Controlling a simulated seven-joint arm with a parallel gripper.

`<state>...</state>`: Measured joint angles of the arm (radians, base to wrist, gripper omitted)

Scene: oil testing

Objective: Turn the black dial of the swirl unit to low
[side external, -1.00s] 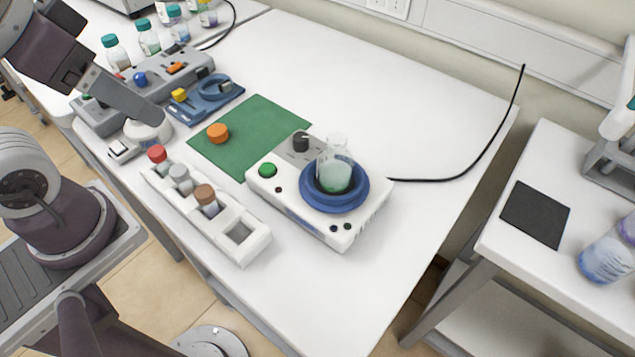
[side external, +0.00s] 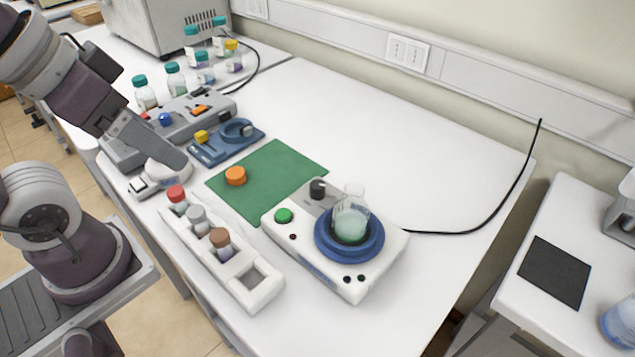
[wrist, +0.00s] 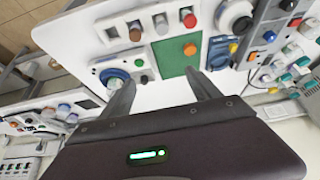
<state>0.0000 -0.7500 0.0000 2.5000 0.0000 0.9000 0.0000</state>
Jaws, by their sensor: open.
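The swirl unit (side external: 372,278) is a white box on the white bench, with a blue ring holding a glass beaker (side external: 350,215) of pale green liquid. Its black dial (side external: 318,190) stands upright at the back left of its top, behind the green button (side external: 284,215). The dial's pointer setting is too small to read. My gripper (wrist: 162,90) is open and empty in the wrist view. In the side external view my gripper (side external: 155,145) hangs over the left of the bench, well apart from the dial. The swirl unit also shows in the wrist view (wrist: 101,68).
A green mat (side external: 275,170) with an orange knob lies left of the unit. A white rack (side external: 240,290) with capped vials stands in front. Blue and grey devices (side external: 205,152) and several bottles stand at the back left. A black cable runs right. The bench behind is clear.

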